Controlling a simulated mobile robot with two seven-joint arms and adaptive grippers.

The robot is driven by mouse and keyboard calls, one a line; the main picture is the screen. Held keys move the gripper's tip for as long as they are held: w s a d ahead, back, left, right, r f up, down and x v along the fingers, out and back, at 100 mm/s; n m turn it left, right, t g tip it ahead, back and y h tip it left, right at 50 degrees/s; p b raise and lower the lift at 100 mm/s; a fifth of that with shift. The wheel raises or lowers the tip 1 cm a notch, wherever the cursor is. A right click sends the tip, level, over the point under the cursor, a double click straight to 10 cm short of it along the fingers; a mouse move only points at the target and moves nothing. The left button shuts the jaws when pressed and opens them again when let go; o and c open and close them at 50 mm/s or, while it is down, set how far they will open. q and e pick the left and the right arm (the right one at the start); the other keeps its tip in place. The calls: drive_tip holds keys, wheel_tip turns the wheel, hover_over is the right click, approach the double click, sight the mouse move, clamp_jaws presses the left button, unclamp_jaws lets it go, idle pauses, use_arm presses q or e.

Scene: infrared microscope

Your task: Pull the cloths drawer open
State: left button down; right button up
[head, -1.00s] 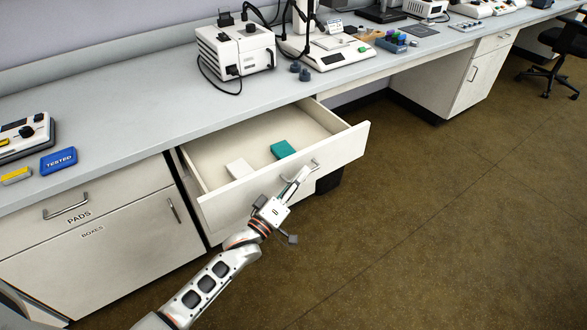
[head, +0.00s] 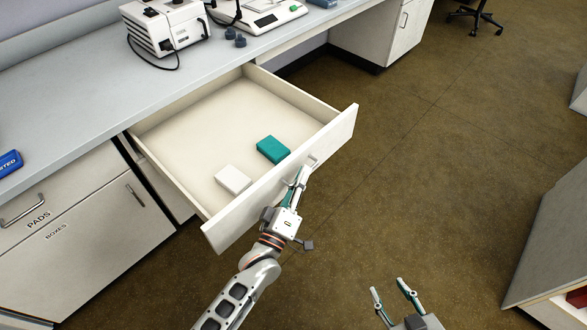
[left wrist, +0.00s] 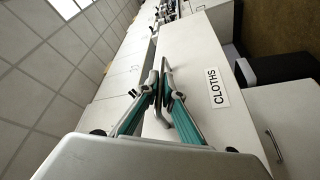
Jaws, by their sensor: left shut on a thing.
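The cloths drawer (head: 222,231) stands far out from the bench in the head view. A white block (head: 233,180) and a teal block (head: 273,149) lie inside it near its front. My left gripper (head: 303,172) is at the outer side of the drawer front, shut on the drawer's handle (head: 312,160). In the left wrist view the gripper (left wrist: 163,92) closes around the handle, beside the CLOTHS label (left wrist: 217,88) on the drawer front. My right gripper (head: 390,290) is open and empty over the floor, apart from the drawer.
The PADS drawer (head: 70,198) and the BOXES door (head: 95,245) are shut to the left. A white device (head: 167,27) and dark knobs (head: 236,38) stand on the bench. A grey cabinet (head: 550,235) stands at the right. The floor between is clear.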

use_arm(q)
drive_tip(key=shift+s+d+f, duration=0.15)
drive_tip(key=c, duration=2.5)
unclamp_jaws()
drive_tip(key=shift+s, duration=0.1)
drive_tip(key=v, duration=0.7)
drive_tip(key=shift+s, duration=0.1)
